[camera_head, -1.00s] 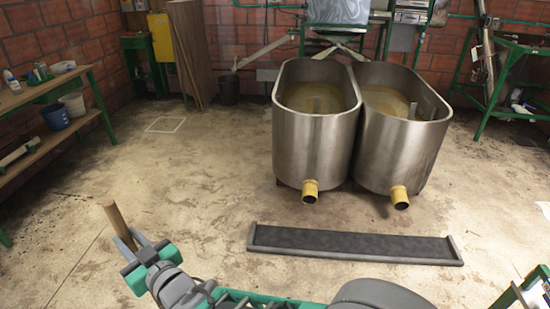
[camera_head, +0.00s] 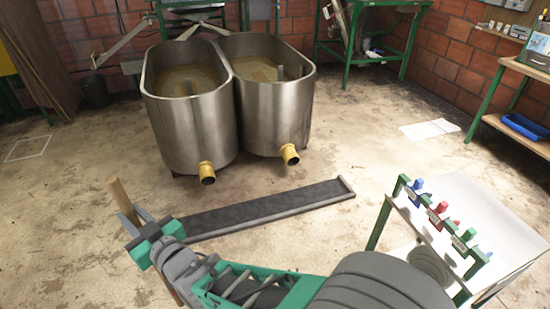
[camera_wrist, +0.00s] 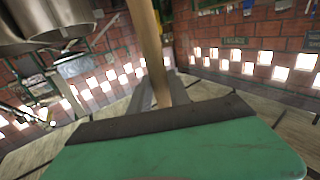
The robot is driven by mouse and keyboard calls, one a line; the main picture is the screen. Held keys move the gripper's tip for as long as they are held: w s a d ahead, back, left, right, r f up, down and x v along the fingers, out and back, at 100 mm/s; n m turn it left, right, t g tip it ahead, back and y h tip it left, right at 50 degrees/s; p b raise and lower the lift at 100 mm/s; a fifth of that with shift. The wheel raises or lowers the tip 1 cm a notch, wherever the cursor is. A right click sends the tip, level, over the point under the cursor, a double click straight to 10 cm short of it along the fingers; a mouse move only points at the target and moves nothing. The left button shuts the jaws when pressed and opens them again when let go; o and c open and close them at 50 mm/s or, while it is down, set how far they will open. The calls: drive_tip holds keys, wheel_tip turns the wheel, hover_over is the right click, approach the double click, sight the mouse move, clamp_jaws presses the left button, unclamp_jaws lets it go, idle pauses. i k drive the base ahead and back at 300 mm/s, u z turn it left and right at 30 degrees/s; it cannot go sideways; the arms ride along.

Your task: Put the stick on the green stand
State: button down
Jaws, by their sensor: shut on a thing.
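My gripper (camera_head: 134,220) is at the lower left in the head view, shut on a light brown wooden stick (camera_head: 119,194). The stick points up and leans a little to the left. In the wrist view the stick (camera_wrist: 147,45) rises between the grey fingers (camera_wrist: 163,90) and runs out of the top of the picture. A green-framed stand (camera_head: 378,224) with a pale top is at the right in the head view, well apart from my gripper. Small blue and red items (camera_head: 438,209) sit in green holders along its left edge.
Two joined steel tanks (camera_head: 195,130) with yellow outlets stand at the back. A low black tray (camera_head: 260,210) lies on the floor between my gripper and the stand. A green-legged shelf (camera_head: 490,108) is at the far right. The floor left of my gripper is clear.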

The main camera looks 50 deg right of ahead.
sight(484, 211)
drive_tip(key=z, duration=1.05)
drive_tip(key=k, duration=0.55)
drive_tip(key=z, duration=0.9)
drive_tip(key=i, duration=0.7)
